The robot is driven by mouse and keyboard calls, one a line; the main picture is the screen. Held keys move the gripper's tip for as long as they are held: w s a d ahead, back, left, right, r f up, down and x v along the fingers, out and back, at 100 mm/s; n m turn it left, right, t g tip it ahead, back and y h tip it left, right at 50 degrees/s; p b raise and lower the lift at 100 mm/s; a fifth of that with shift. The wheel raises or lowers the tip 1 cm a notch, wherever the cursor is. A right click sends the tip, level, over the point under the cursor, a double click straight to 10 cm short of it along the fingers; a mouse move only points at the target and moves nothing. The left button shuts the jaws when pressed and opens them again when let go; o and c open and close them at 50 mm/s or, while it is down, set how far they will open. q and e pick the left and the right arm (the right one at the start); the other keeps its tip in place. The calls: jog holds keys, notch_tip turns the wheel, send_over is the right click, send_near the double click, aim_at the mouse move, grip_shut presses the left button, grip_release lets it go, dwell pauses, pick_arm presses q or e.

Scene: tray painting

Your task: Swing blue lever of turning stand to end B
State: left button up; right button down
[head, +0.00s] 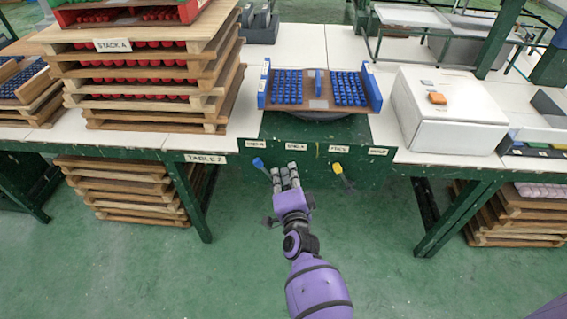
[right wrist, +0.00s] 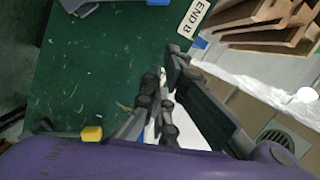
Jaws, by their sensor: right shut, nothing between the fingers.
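The blue lever (head: 259,163) hangs on the green front panel below the tabletop, under the leftmost small label. My right gripper (head: 285,170) is shut and empty, just to the right of the blue lever, with a small gap between them. A yellow lever (head: 338,169) hangs farther right; a yellow piece (right wrist: 91,134) also shows in the right wrist view. The END B label (right wrist: 195,17) is legible there, with a small blue part (right wrist: 200,43) beside it. The dark turning stand (head: 318,116) is partly hidden under the tray of blue pieces (head: 318,104). My left gripper is out of view.
The green table front (head: 310,133) carries several small labels. Stacked wooden trays (head: 140,70) stand at the left, a white box (head: 447,115) at the right. Wooden boards (head: 125,190) sit under the table at the left. The green floor around my right arm is clear.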

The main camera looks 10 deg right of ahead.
jog(key=shift+s+r, duration=0.2)
jog(key=shift+s, duration=1.45)
